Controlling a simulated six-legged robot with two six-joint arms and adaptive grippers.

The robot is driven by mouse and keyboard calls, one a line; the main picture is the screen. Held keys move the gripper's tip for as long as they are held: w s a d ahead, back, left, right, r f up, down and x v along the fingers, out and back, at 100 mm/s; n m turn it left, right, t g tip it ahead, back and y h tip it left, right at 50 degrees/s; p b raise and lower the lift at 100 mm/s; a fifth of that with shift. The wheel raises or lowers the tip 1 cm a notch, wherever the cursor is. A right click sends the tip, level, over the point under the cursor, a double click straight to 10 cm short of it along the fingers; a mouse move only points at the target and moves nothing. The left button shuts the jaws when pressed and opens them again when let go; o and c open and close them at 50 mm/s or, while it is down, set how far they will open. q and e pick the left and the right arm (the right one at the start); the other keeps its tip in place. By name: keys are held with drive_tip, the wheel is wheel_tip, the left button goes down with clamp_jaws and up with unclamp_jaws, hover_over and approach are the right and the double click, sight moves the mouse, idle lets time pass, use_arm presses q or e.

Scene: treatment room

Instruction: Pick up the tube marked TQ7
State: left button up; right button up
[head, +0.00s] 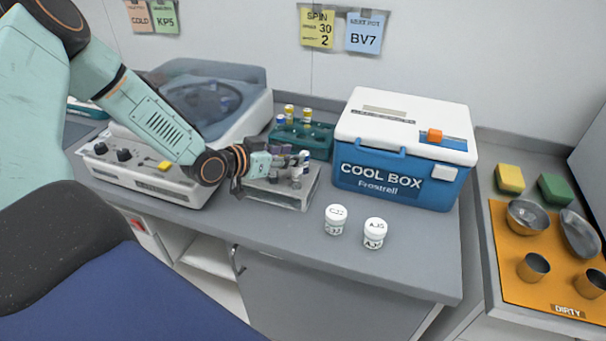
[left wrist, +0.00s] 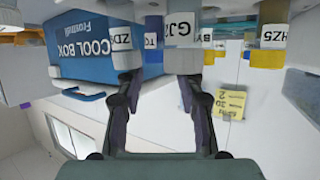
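My left gripper (head: 286,161) is over the grey rack (head: 297,200) on the counter. In the left wrist view, which looks upside down, its two fingers (left wrist: 162,90) are spread with a gap between them. A tube with a blue cap and a label starting "T" (left wrist: 152,40) shows beyond the gap; the rest of its label is cut off or too small to read. A tube reading "GJ" (left wrist: 183,32) is close by the right finger, and one reading "ZD" (left wrist: 122,40) is by the left finger. My right gripper is in neither view.
A centrifuge (head: 150,172) stands left of the rack. A teal rack (head: 318,141) with several tubes stands behind it. The cool box (head: 400,170) is to the right. Two white jars (head: 335,220) (head: 374,234) stand in front. The counter's front right is clear.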

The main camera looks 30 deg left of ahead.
sight(304, 153)
use_arm(q)
drive_tip(key=shift+w+d+f, duration=0.15)
drive_tip(key=shift+d+f, duration=0.1)
drive_tip(key=shift+f, duration=0.05)
drive_tip(key=b+x, duration=0.1)
drive_tip(key=x, duration=0.2)
drive_tip(key=shift+w+d+b, duration=0.2)
drive_tip(key=shift+d+b, duration=0.1)
drive_tip(key=shift+b, duration=0.05)
drive_tip(key=shift+w+f, duration=0.3)
drive_tip(key=shift+w, duration=0.2)
drive_tip(key=shift+d+r, duration=0.1)
drive_tip(key=shift+d, duration=0.05)
drive_tip(key=shift+s, duration=0.1)
drive_tip(key=shift+c, duration=0.3)
clamp_jaws()
